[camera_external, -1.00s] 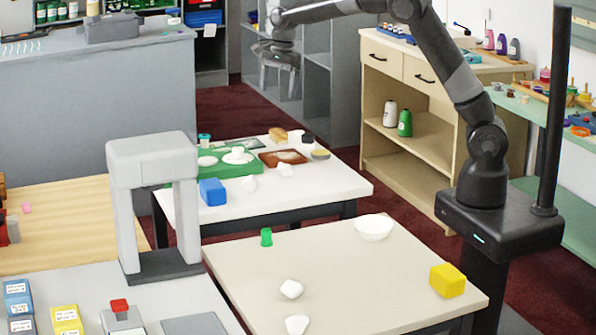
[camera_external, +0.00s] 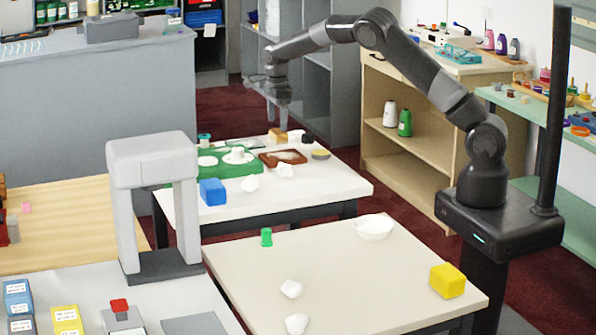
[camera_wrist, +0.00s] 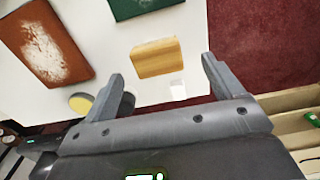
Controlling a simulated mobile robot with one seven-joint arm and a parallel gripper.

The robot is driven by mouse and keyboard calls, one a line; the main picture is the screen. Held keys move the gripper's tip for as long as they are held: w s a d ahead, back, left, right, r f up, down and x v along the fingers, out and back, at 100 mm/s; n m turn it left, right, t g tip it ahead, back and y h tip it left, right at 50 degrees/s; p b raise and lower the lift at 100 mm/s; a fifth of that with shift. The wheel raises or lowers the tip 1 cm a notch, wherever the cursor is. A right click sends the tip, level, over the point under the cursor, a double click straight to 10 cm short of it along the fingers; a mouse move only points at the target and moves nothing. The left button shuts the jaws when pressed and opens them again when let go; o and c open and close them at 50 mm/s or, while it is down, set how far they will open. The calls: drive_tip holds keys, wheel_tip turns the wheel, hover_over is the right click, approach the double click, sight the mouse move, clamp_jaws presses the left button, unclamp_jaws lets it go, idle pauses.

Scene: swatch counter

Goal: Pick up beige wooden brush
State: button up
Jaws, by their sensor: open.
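The beige wooden brush (camera_external: 278,136) lies near the far edge of the white table. In the wrist view it is a tan block (camera_wrist: 156,57) with faint grain; no bristles can be made out. My gripper (camera_external: 277,113) hangs pointing down above the brush in the external view, with a gap between them. In the wrist view my gripper (camera_wrist: 163,69) has its two fingers wide apart and nothing between them. The brush appears ahead of the fingertips, between their lines.
A brown tray with white powder (camera_wrist: 45,45) lies beside the brush, and a green board (camera_wrist: 138,6) is nearby. A round yellow-topped dish (camera_wrist: 81,103) is close to one finger. A blue block (camera_external: 212,191) and white lumps stand on the same white table (camera_external: 310,188).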

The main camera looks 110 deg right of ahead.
sight(278, 131)
drive_tip(key=shift+s+a+f, duration=0.1)
drive_tip(key=shift+f, duration=1.1)
drive_tip(key=shift+a+f, duration=0.1)
drive_tip(key=shift+f, duration=1.05)
drive_tip(key=c, duration=1.1)
